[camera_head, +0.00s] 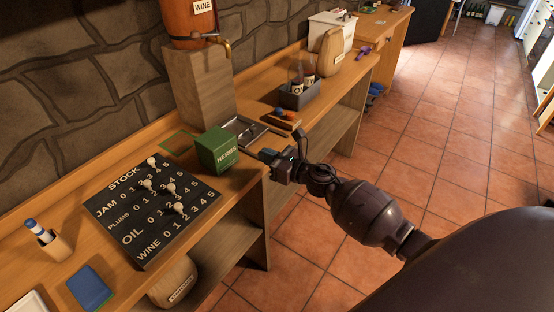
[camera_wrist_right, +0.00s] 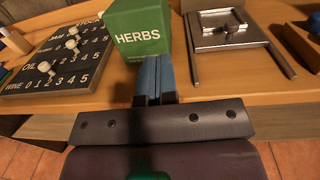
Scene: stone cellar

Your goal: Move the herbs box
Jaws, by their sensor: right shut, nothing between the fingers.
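The green herbs box (camera_head: 216,150) stands on the wooden counter, just behind and right of the black stock board (camera_head: 152,212). A green outline (camera_head: 178,143) is marked on the counter to its left and behind it. My right gripper (camera_head: 265,154) is at the counter's front edge, to the right of the box. In the right wrist view the fingers (camera_wrist_right: 157,72) are shut with nothing between them, and the box (camera_wrist_right: 138,30) is right in front of them; I cannot tell whether they touch it. My left gripper is not in view.
A metal frame tool (camera_head: 246,131) lies just right of the box; it also shows in the right wrist view (camera_wrist_right: 225,30). A bottle caddy (camera_head: 299,96) stands farther right. A blue book (camera_head: 90,288) lies front left.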

